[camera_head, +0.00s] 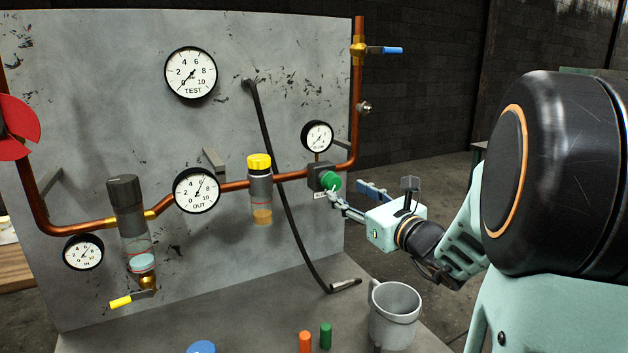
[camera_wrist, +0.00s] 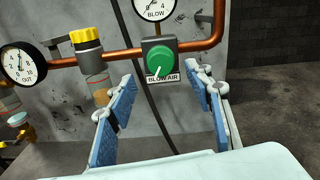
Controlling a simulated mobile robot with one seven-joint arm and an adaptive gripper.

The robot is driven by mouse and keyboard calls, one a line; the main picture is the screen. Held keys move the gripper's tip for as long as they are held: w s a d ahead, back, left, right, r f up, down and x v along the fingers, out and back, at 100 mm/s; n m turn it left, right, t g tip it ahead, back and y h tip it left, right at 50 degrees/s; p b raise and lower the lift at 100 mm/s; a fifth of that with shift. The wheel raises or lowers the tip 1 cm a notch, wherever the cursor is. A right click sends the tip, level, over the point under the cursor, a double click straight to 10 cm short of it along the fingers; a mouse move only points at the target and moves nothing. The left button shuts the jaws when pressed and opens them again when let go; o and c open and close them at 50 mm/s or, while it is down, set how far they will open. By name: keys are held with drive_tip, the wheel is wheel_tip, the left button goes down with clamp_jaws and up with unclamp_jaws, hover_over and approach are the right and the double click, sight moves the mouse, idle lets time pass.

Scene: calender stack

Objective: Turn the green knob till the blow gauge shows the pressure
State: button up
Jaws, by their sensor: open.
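The green knob (camera_head: 330,182) sits on a dark valve block on the copper pipe, at the panel's right side. In the wrist view the knob (camera_wrist: 160,60) is above a "BLOW AIR" label, its white pointer aimed down and slightly left. The blow gauge (camera_head: 317,136) is above it; its needle is too small to read surely. The gauge (camera_wrist: 155,8) is cut by the top edge in the wrist view. My gripper (camera_head: 345,199) is open, its fingertips close in front of the knob. In the wrist view the blue-padded fingers (camera_wrist: 160,85) lie either side of it, apparently apart from it.
A yellow-capped filter (camera_head: 260,190) and the OUT gauge (camera_head: 196,190) are left of the knob. A black hose (camera_head: 275,165) hangs behind the pipe. A grey mug (camera_head: 395,315) stands below my gripper on the bench, near a green cylinder (camera_head: 326,335) and an orange cylinder (camera_head: 305,342).

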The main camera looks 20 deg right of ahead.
sight(335, 185)
drive_tip(key=w, duration=0.3)
drive_tip(key=w+a, duration=0.1)
drive_tip(key=w, duration=0.3)
drive_tip(key=shift+w+a, duration=0.2)
drive_tip(key=shift+w, duration=0.05)
drive_tip(key=shift+c, duration=0.4)
drive_tip(key=c, duration=1.1)
drive_tip(key=shift+m+p, duration=0.3)
drive_tip(key=shift+p, duration=0.05)
drive_tip(key=m+p, duration=0.2)
drive_tip(key=m, duration=0.3)
drive_tip(key=shift+r+p, duration=0.1)
drive_tip(key=shift+p, duration=0.3)
drive_tip(key=m+p, duration=0.2)
drive_tip(key=m, duration=0.1)
drive_tip(key=shift+m, duration=0.3)
drive_tip(key=shift+m+p, duration=0.95)
drive_tip(key=shift+m, duration=0.35)
